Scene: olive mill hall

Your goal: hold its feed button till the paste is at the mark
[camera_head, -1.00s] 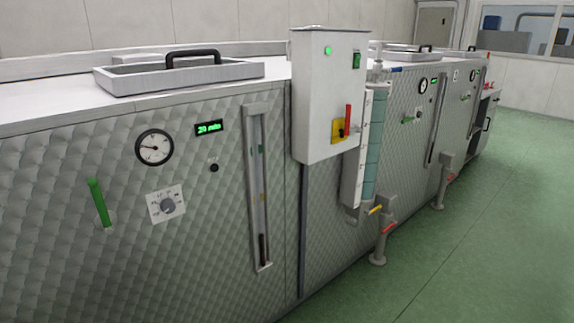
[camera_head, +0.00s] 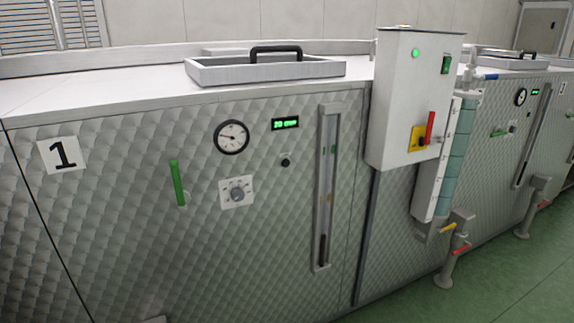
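A small black round button (camera_head: 286,162) sits on the quilted steel front of the machine marked 1 (camera_head: 63,154), below a green-lit display (camera_head: 285,124). I cannot tell whether it is the feed button. To its right is a tall narrow sight glass (camera_head: 327,190) in a steel frame. Dark material shows at its bottom, and small green and brownish marks show higher up. The exact paste level is too small to read. Neither of my grippers is in view.
A dial gauge (camera_head: 231,137), a rotary knob (camera_head: 237,192) and a green lever (camera_head: 178,183) are on the same panel. A white control box (camera_head: 417,95) with a red-handled switch juts out at right, above valves (camera_head: 456,240). Green floor (camera_head: 480,285) is free at lower right.

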